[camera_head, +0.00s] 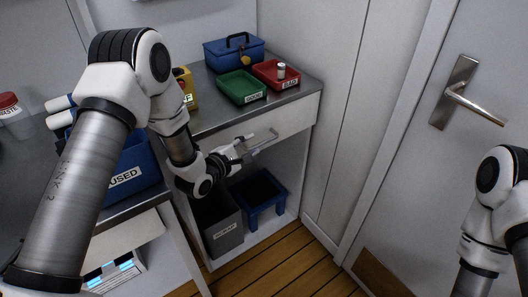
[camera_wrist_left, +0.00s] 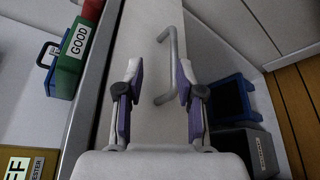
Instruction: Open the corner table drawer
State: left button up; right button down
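The corner table drawer has a plain white front (camera_head: 292,122) below the metal table top (camera_head: 219,117). It appears flush with the table's front. Its grey bar handle (camera_head: 264,145) sits near the middle of the drawer front. My left gripper (camera_head: 243,145) is in front of the drawer, close to the handle. In the left wrist view the left gripper (camera_wrist_left: 158,78) is open, with purple-padded fingers apart. The handle (camera_wrist_left: 171,62) shows ahead, between and just beyond the fingertips. Nothing is held. My right arm shows at the right edge, its gripper out of view.
A green GOOD tray (camera_head: 241,88), a red BAD tray (camera_head: 276,75) and a blue toolbox (camera_head: 234,52) stand on the table. Below the drawer are a grey SCRAP bin (camera_head: 219,228) and a blue stool-like stand (camera_head: 264,208). A wall is close at the right.

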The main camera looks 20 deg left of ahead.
aim_at(261, 144)
pick_arm(q)
jog(key=w+f, duration=0.1)
jog(key=w, duration=0.1)
jog(key=w+d+f+b, duration=0.1)
jog(key=w, duration=0.1)
jog(key=w+d+f, duration=0.1)
jog(key=w+f, duration=0.1)
jog(key=w, duration=0.1)
jog(key=shift+w+d, duration=0.1)
jog(key=shift+d, duration=0.1)
grip_shut()
